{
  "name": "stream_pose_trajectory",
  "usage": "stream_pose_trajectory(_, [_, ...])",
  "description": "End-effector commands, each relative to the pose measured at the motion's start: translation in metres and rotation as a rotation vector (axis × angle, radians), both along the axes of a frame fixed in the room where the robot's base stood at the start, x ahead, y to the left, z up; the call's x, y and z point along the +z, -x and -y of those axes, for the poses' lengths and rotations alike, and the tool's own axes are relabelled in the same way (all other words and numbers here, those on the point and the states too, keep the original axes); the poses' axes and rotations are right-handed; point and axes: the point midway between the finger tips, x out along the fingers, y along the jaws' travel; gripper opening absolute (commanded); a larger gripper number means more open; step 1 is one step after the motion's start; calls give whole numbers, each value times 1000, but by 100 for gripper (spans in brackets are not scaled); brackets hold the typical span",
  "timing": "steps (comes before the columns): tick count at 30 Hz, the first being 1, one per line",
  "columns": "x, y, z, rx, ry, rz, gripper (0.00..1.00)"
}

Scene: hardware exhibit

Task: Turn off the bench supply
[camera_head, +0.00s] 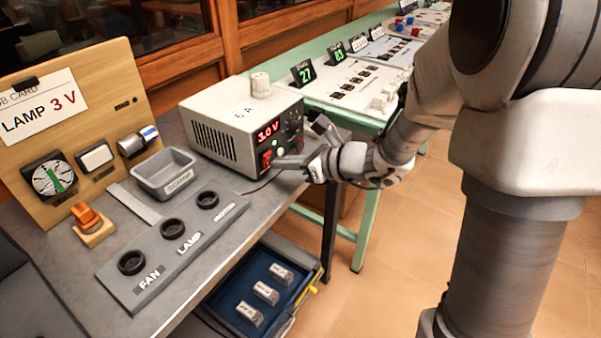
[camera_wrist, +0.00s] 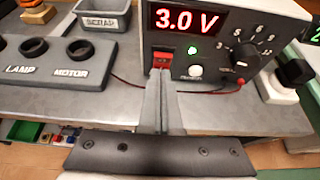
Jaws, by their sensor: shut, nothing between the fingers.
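The bench supply (camera_head: 218,130) is a grey box on the bench, its display (camera_head: 268,131) lit red at 3.0 V. The display also shows in the wrist view (camera_wrist: 188,19), with a lit green light (camera_wrist: 192,50) below it. A red switch (camera_wrist: 161,60) sits low on the front panel at left; it also shows in the head view (camera_head: 266,160). My gripper (camera_wrist: 159,74) is shut and empty, its fingertips right at the switch's lower part. I cannot tell whether they touch. In the head view my gripper (camera_head: 277,163) reaches the panel from the right.
A dial (camera_wrist: 243,57) and a white button (camera_wrist: 195,72) are right of the switch. A red lead (camera_wrist: 125,80) runs along the bench. A scrap tray (camera_head: 165,174) and socket block (camera_head: 172,240) stand left. An open drawer (camera_head: 225,318) is below.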

Motion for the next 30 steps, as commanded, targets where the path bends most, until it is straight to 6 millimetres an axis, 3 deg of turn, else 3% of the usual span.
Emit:
stream_pose_trajectory(23, [15, -9, -12, 3, 58, -48, 0])
stream_pose_trajectory(30, [7, -9, -11, 0, 60, -50, 0])
